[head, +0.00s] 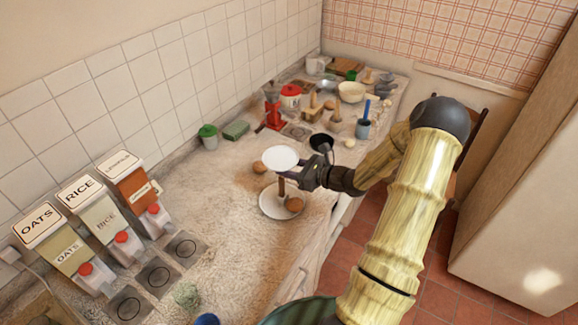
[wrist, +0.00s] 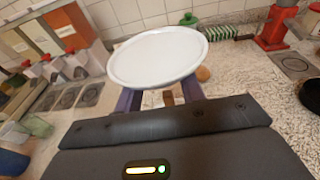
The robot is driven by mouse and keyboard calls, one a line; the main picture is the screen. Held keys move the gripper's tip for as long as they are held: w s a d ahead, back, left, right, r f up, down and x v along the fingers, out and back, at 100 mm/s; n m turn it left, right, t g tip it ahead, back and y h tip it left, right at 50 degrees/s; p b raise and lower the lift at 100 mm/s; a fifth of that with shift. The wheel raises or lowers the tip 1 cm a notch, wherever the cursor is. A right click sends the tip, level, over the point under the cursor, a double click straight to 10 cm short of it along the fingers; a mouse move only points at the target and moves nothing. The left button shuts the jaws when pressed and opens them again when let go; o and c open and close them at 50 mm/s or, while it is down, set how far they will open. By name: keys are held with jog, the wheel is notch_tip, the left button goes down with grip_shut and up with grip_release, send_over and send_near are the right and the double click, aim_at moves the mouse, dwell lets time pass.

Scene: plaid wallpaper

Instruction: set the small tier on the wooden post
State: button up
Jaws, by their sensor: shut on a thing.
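The small tier is a round white plate (head: 281,158) held by my gripper (head: 309,175), with the jaws shut on it. In the wrist view the small tier (wrist: 155,56) sits between the finger tips and looks slightly tilted. The wooden post (head: 281,186) stands upright on a larger white plate (head: 268,203) on the counter. The small tier is over the post's top in the head view; whether they touch I cannot tell. In the wrist view a bit of brown wood (wrist: 169,98) shows below the tier, and the rest of the post is hidden.
A brown round item (head: 295,204) lies on the large plate, and another (head: 259,167) is on the counter behind it. Oats, rice and a third dispenser (head: 131,185) stand at the left. A dark pan (head: 321,142) and a red grinder (head: 272,112) are behind.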

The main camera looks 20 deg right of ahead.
aim_at(284, 179)
jog(key=shift+f+b, duration=2.1)
jog(key=shift+f, duration=0.9)
jog(key=o, duration=1.2)
jog(key=shift+o, duration=0.2)
jog(key=shift+d, duration=0.1)
jog(key=b+v, duration=0.3)
jog(key=v, duration=1.4)
